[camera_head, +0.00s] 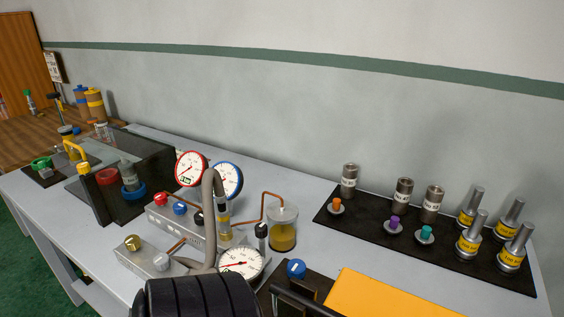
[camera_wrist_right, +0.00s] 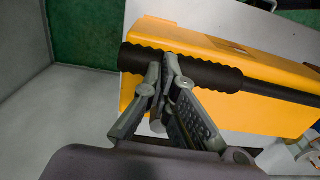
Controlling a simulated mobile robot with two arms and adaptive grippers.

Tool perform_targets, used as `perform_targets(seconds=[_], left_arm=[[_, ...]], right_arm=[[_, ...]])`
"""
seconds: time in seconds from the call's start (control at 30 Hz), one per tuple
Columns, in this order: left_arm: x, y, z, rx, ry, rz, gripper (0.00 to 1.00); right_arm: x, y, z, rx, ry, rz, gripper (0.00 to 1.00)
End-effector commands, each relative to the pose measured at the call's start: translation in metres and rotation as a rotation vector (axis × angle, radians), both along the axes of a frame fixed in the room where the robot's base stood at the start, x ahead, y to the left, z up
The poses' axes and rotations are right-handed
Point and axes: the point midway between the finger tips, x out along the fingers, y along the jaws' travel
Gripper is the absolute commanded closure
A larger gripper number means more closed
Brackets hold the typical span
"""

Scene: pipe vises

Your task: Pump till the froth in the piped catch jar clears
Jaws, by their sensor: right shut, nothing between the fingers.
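The glass catch jar (camera_head: 283,231) stands mid-table in the head view, joined by a copper pipe (camera_head: 268,205). Its lower part holds yellow liquid and its upper part looks pale; I cannot tell froth at this size. A pump with an orange body (camera_head: 385,296) lies at the bottom of the head view. In the right wrist view its orange body (camera_wrist_right: 275,118) sits behind a black ribbed handle grip (camera_wrist_right: 205,71). My right gripper (camera_wrist_right: 164,65) is shut and empty, its fingertips over the grip; contact is unclear. My left gripper is out of view.
Dial gauges (camera_head: 191,168) and a valve block (camera_head: 175,222) stand left of the jar. A black tray (camera_head: 465,262) with metal cylinders and coloured knobs lies right. A large black ribbed part (camera_head: 195,297) fills the near edge. Bare table (camera_head: 300,186) shows behind the jar.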

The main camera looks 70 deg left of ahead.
Motion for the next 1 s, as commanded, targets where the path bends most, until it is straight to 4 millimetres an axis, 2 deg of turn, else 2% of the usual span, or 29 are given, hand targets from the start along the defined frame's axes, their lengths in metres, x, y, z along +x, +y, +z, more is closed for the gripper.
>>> perform_targets(seconds=[0.27, 0.7, 1.0], left_arm=[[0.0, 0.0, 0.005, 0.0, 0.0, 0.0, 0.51], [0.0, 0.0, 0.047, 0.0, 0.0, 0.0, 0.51], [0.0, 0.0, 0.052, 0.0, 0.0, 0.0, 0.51]], right_arm=[[0.0, 0.0, 0.005, -0.002, 0.002, -0.001, 1.0], [-0.004, 0.006, 0.073, -0.002, 0.001, 0.0, 1.0], [-0.005, 0.008, 0.083, -0.001, 0.002, -0.001, 1.0]])
